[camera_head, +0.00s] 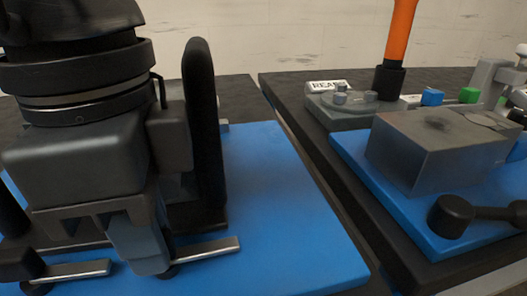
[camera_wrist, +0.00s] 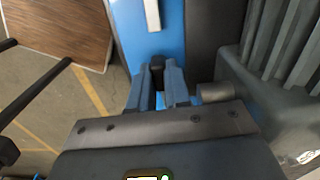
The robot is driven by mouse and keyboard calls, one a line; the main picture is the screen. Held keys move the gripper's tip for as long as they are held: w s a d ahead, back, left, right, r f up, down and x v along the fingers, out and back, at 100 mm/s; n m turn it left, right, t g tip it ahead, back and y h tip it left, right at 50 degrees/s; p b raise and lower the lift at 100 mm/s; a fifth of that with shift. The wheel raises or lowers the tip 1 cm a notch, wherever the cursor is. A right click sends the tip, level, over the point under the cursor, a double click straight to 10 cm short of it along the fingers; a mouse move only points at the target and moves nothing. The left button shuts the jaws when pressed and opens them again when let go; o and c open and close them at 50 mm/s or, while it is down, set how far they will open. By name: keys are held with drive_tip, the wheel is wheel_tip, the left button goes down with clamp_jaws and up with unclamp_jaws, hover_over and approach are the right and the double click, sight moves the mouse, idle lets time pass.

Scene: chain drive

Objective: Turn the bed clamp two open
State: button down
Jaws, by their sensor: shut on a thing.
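My gripper (camera_head: 140,245) reaches down at the left of the head view, over the blue bed plate (camera_head: 265,165). In the wrist view its two fingers (camera_wrist: 158,85) are closed on a narrow black clamp knob (camera_wrist: 157,68). A silver clamp bar (camera_head: 205,250) lies low over the plate, just right of my fingertips in the head view. Another silver bar (camera_head: 70,272) with a black end lies left of them. A pale bar (camera_wrist: 152,14) shows ahead of the fingers in the wrist view. No label shows which clamp is number two, and my fingers hide part of the held one.
A black upright handle (camera_head: 205,130) stands close to my gripper's right. Across a gap, a second bench holds a grey block (camera_head: 430,150), a black-knobbed lever (camera_head: 455,215), an orange-handled tool (camera_head: 400,35) and a READY sign (camera_head: 328,86). The blue plate's right part is clear.

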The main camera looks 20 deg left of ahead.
drive_tip(key=shift+m, duration=0.5)
drive_tip(key=c, duration=1.1)
unclamp_jaws()
drive_tip(key=shift+r+p, duration=0.6)
drive_tip(key=shift+r, duration=3.3)
